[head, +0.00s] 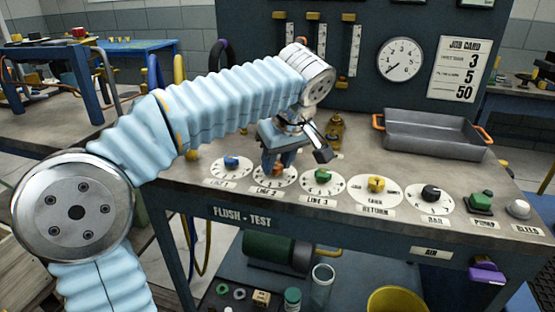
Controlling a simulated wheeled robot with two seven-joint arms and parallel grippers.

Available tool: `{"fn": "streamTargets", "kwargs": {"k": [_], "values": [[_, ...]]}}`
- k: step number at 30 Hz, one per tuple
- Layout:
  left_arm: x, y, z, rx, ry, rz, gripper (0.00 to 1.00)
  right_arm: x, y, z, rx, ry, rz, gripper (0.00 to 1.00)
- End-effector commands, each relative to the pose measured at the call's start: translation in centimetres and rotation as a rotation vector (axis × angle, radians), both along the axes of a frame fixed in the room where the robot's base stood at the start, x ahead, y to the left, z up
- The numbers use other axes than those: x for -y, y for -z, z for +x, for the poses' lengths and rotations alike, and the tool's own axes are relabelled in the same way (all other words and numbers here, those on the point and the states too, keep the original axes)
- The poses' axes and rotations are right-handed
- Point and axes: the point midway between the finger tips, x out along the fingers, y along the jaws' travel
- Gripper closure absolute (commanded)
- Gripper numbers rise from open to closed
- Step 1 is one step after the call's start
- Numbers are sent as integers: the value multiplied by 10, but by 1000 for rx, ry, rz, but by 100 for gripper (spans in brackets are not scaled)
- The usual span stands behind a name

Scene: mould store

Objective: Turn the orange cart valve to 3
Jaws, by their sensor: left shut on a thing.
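The orange valve knob (278,169) sits on the white round LINE 2 dial (262,181) on the cart's front panel. My left gripper (278,163) reaches down from above with its blue fingers on either side of the knob, shut on it. The fingers hide much of the knob, so I cannot tell which number it points to. My right gripper is not in view.
A blue LINE 1 knob (231,162) is just left, and a green LINE 3 knob (322,175) just right. A yellow return knob (376,184), a black knob (430,193) and two buttons follow rightward. A grey tray (435,130) stands behind. A job card (459,68) reads 3, 5, 50.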

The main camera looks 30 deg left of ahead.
Motion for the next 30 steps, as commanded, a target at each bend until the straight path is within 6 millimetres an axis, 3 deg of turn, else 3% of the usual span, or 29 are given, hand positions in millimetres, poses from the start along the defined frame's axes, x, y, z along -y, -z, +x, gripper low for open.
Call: {"fn": "streamTargets", "kwargs": {"k": [14,30], "values": [[-1,0,-1,1,87,0,96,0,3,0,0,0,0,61],[-5,-1,-4,4,551,0,96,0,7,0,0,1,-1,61]]}}
